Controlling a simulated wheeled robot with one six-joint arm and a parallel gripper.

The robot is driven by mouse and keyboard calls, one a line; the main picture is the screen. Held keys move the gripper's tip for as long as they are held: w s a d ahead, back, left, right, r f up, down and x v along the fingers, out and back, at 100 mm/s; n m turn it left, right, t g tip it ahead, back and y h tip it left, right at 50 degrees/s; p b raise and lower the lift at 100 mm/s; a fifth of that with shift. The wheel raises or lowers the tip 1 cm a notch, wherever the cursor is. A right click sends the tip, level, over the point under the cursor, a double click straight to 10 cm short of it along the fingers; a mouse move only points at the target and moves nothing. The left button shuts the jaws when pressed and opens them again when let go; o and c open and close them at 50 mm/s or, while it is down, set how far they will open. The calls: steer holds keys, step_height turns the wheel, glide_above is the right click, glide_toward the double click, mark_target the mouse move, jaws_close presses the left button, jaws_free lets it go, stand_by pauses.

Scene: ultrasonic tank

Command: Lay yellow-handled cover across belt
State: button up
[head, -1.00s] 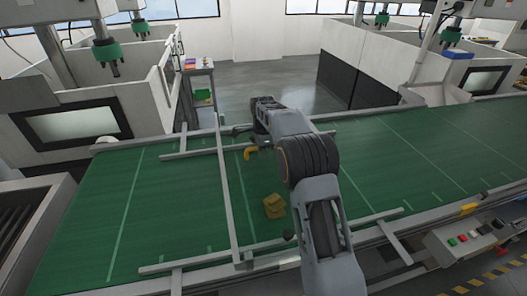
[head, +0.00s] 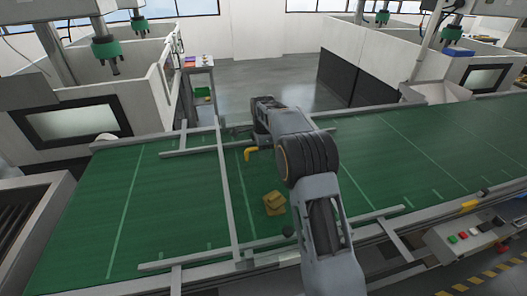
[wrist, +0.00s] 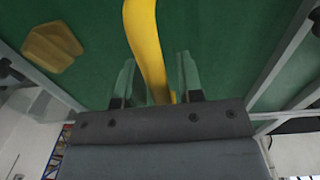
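A yellow handle (head: 251,153) shows over the green belt, beside the light grey bars (head: 226,190) of a frame. In the wrist view the yellow handle (wrist: 146,40) runs from the top edge down between the two clear fingers of my gripper (wrist: 156,78). The fingers stand apart on either side of it, with a narrow space showing at least on the right. I see no firm grip. My arm hides the gripper in the head view. The cover's panel cannot be told apart from the bars and the belt.
A yellow-brown block (head: 274,203) lies on the green belt (head: 180,205); it also shows in the wrist view (wrist: 52,47). Grey rails edge the belt. A button panel (head: 470,235) stands at the near right. White machines (head: 75,110) stand behind the belt. The belt's right part is clear.

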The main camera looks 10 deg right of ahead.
steer(key=shift+o, duration=0.9)
steer(key=shift+f, duration=0.15)
step_height(320, 180, up, 14)
steer(key=shift+w+p, duration=0.25)
steer(key=shift+p, duration=0.15)
